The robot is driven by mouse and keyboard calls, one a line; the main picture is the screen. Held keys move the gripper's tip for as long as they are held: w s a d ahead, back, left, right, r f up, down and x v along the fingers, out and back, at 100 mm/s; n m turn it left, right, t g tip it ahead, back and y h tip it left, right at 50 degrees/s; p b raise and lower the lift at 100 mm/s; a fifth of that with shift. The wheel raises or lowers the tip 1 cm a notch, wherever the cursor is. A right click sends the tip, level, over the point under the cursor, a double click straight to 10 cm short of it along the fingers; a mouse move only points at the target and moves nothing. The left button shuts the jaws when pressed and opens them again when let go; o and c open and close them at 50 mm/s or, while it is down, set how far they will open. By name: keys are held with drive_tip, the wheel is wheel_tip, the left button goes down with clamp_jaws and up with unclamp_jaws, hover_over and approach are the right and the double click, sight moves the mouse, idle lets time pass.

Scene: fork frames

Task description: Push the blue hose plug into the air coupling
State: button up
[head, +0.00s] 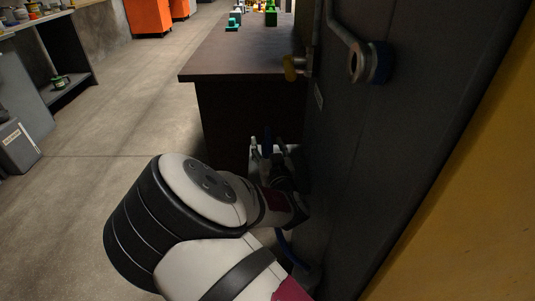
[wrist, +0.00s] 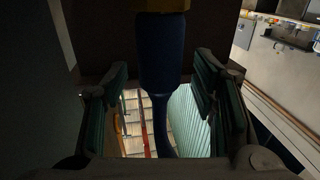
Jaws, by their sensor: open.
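The blue hose plug (wrist: 162,52) stands between the two fingers of my gripper (wrist: 161,72) in the wrist view, with a brass-coloured end at the top edge and a thinner blue hose running down from it. The fingers are open, with a gap on each side of the plug. In the head view a bit of blue (head: 267,138) shows at my gripper (head: 268,150), low beside the dark panel; my arm hides part of it. The likely air coupling (head: 377,63), a round metal end with a blue ring on a grey pipe, is higher up on the panel.
A brass fitting (head: 292,67) sticks out from the panel left of the coupling. A dark workbench (head: 235,62) with small coloured items stands behind my gripper. The dark panel (head: 345,170) is close on the right. Open floor (head: 100,150) lies to the left.

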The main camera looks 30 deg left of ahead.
sight(268, 138)
drive_tip(key=shift+w+a, duration=0.25)
drive_tip(key=shift+c, duration=0.6)
clamp_jaws()
drive_tip(key=shift+r, duration=0.15)
drive_tip(key=shift+r, duration=0.25)
wheel_tip(268, 138, up, 4)
drive_tip(key=shift+d+f+p, duration=0.1)
drive_tip(key=shift+f+p, duration=0.15)
drive_tip(key=shift+p, duration=0.6)
drive_tip(key=s+a+p+v, duration=0.2)
drive_tip(key=v, duration=1.3)
drive_tip(key=shift+s+r, duration=0.35)
drive_tip(key=shift+r, duration=0.05)
